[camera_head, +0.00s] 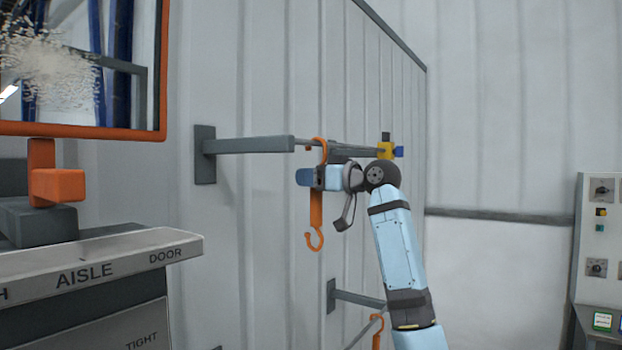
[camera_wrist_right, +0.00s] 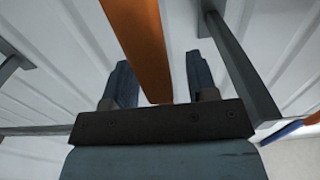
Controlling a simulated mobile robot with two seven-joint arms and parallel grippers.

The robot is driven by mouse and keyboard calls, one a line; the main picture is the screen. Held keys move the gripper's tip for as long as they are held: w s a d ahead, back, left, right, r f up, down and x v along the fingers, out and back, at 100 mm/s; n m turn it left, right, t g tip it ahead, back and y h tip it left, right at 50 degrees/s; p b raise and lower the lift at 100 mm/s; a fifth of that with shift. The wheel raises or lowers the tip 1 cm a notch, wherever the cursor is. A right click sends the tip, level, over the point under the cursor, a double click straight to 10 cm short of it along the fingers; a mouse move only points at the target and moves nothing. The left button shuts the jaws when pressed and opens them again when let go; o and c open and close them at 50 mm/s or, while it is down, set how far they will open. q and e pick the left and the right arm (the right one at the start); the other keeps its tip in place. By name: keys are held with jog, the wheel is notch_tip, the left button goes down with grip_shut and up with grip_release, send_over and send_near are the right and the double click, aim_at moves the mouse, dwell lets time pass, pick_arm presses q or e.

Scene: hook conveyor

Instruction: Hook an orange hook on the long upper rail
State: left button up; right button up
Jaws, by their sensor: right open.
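The long upper rail (camera_head: 245,145) runs from a wall bracket toward the right. An orange hook (camera_head: 316,208) hangs upright there, its upper curl appearing to be over the thin part of the rail and its lower curl free below. My right gripper (camera_head: 305,178) is open at the hook's upper shank, just under the rail. In the right wrist view the orange hook (camera_wrist_right: 140,45) passes between the spread fingers of my right gripper (camera_wrist_right: 160,82). My fingers hide part of the shank in the head view. My left gripper is out of view.
A lower bracket (camera_head: 350,297) carries another orange hook (camera_head: 377,332), partly behind my right arm. A yellow and blue piece (camera_head: 387,150) is at the upper rail's right end. An orange-framed screen (camera_head: 85,131) and labelled console (camera_head: 110,265) stand left; a control panel (camera_head: 598,240) stands right.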

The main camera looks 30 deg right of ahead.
jog(key=b+v, duration=0.4)
jog(key=v, duration=0.9)
jog(key=shift+s, duration=0.25)
jog(key=shift+d+f, duration=0.1)
